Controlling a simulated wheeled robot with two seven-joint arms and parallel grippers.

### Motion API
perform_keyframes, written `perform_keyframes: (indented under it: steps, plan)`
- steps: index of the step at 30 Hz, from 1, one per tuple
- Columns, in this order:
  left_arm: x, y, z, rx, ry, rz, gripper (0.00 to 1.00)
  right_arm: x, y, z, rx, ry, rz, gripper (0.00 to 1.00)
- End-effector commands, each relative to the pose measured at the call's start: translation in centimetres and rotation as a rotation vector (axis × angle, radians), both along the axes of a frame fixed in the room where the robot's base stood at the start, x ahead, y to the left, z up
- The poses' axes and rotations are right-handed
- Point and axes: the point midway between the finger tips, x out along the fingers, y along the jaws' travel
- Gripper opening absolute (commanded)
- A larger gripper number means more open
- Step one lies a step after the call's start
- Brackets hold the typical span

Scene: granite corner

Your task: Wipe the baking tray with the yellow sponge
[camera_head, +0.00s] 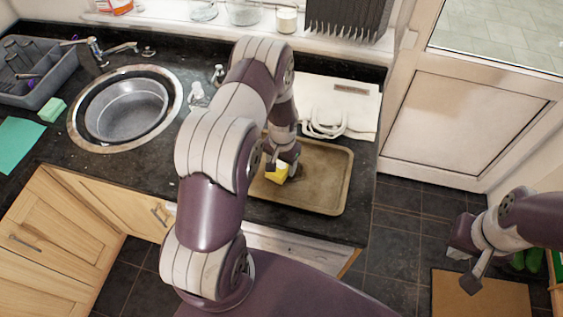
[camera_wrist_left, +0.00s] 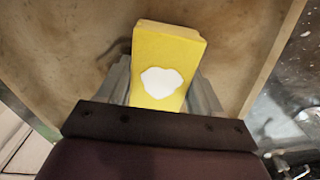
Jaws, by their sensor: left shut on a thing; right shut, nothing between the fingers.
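The baking tray (camera_head: 325,185) is brown and lies flat on the dark countertop, partly hidden behind my left arm. The yellow sponge (camera_head: 276,173) is over the tray's left part. My left gripper (camera_head: 287,166) is shut on it. In the left wrist view, the sponge (camera_wrist_left: 165,50) sits between the two fingers, with a white patch on its face and the tray (camera_wrist_left: 235,50) behind it. I cannot tell whether the sponge touches the tray. My right gripper (camera_head: 462,268) is shut and empty at the right, above the floor, away from the counter.
A round metal sink (camera_head: 125,108) is at the left, with a dish rack (camera_head: 35,75), a green sponge (camera_head: 52,110) and a teal cloth (camera_head: 20,140) beside it. A white bag (camera_head: 345,100) lies behind the tray. A brown mat (camera_head: 480,295) is on the floor.

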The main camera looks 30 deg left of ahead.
Motion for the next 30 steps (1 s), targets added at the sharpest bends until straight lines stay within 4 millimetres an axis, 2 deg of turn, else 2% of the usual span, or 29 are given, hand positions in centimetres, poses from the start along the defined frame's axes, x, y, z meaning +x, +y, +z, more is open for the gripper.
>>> perform_keyframes:
  steps: [13, 24, 30]
  plan:
    - [0.0, -0.1, -0.7, 0.000, 0.000, 0.000, 0.27, 0.0, 0.0, -0.5, 0.000, 0.000, 0.000, 0.00]
    - [0.7, -3.4, -0.5, 0.000, 0.000, -0.001, 0.27, 0.0, 0.0, -0.8, 0.000, 0.000, 0.000, 0.00]
    - [0.7, -3.4, -0.8, 0.000, 0.001, 0.001, 0.27, 0.0, 0.0, -1.1, 0.000, 0.000, 0.000, 0.00]
